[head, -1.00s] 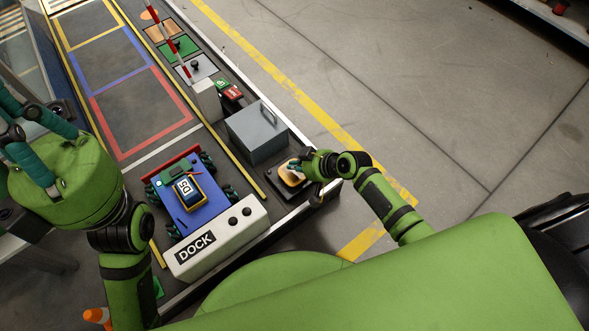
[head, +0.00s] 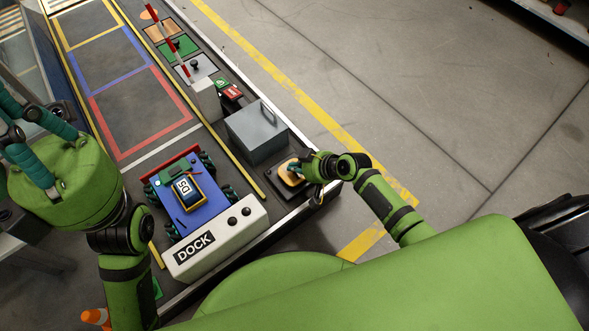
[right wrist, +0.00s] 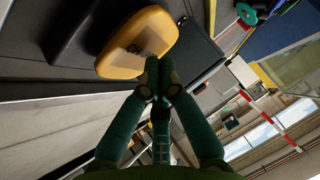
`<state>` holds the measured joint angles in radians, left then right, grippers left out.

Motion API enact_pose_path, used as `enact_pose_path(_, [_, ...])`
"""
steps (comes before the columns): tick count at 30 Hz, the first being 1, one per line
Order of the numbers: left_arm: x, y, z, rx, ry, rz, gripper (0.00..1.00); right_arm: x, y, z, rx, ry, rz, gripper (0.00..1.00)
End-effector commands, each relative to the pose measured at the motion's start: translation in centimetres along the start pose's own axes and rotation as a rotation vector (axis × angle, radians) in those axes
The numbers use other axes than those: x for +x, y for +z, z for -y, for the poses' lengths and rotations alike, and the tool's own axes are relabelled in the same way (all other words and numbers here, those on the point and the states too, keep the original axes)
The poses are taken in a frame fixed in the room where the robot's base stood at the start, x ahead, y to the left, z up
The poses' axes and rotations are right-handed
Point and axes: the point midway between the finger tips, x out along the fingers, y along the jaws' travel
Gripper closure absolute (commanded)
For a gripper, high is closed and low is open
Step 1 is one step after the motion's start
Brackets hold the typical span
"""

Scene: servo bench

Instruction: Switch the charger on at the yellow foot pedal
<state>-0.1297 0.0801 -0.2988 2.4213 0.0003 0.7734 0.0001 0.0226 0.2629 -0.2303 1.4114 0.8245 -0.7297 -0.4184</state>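The yellow foot pedal (head: 288,179) sits on a dark base near the right edge of the bench. It fills the upper middle of the right wrist view (right wrist: 130,50). My right gripper (head: 296,169) is at the pedal, with its teal fingers drawn together and nothing between them. In the right wrist view its fingertips (right wrist: 159,78) are at the pedal's edge; I cannot tell whether they press it. The white unit marked DOCK (head: 222,243) stands at the near end, with two dark round parts. My left gripper (head: 28,140) is at far left, fingers spread and empty.
A blue wheeled cart (head: 198,213) carrying a yellow-and-black device (head: 188,190) stands against the dock. A grey box with a handle (head: 256,134) stands just beyond the pedal. Red and green buttons (head: 229,90) and a striped barrier (head: 165,35) lie farther along. The floor at right is clear.

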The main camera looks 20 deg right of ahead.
Motion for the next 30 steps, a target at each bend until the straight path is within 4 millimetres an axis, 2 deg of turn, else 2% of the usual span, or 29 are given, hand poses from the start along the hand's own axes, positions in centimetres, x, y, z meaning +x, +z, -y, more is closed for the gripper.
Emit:
enact_pose_path(20, [-0.70, 0.06, -0.05, -0.001, -0.001, -0.001, 1.00, 0.62, 0.58, -0.26, 0.000, 0.000, 0.000, 1.00])
enact_pose_path(30, [0.29, -0.03, -0.01, -0.001, -0.001, -0.001, 1.00, -0.09, -0.06, -0.02, -0.001, 0.001, 0.000, 1.00])
